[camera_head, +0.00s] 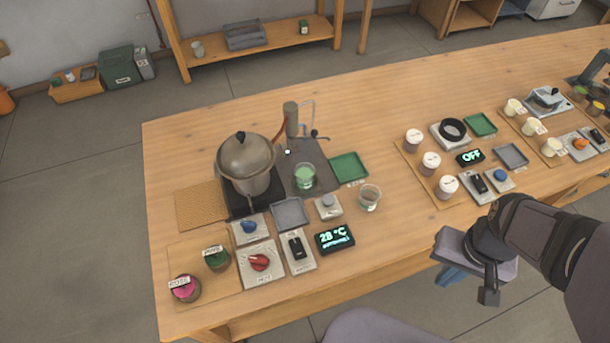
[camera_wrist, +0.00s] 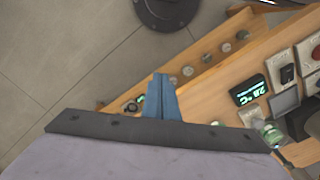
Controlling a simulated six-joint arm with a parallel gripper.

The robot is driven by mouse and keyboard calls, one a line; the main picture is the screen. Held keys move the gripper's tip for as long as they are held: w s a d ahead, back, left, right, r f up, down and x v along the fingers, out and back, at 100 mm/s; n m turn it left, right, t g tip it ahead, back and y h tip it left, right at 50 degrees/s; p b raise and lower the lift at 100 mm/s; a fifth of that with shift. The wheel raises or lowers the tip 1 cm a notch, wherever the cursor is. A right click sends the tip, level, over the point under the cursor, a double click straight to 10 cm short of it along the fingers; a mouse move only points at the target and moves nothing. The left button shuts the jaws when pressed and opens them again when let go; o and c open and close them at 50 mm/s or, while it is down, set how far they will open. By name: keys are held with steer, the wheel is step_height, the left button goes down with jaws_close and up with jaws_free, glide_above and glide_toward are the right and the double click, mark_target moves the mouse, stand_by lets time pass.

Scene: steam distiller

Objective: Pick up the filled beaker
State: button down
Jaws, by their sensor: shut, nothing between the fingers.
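A glass beaker with green liquid (camera_head: 305,176) stands upright on a dark grey plate by the still, below its outlet pipe. It also shows in the wrist view (camera_wrist: 272,134), partly cut off by my gripper's body. A second glass beaker (camera_head: 369,198), with a little brownish content low in it, stands on the bare table to the right. My gripper (camera_head: 455,278), with blue fingers, is beyond the table's front edge, well to the right of both beakers and apart from them. Its fingers (camera_wrist: 161,95) are together and empty.
The metal still (camera_head: 246,160) stands left of the green beaker. A green tray (camera_head: 348,167), a grey tray (camera_head: 290,213), a button box (camera_head: 328,206) and a 28 °C display (camera_head: 335,238) surround the beakers. White cups (camera_head: 430,163) stand farther right. The table behind is clear.

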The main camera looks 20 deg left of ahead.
stand_by(0.3)
steer(key=c, duration=1)
jaws_free()
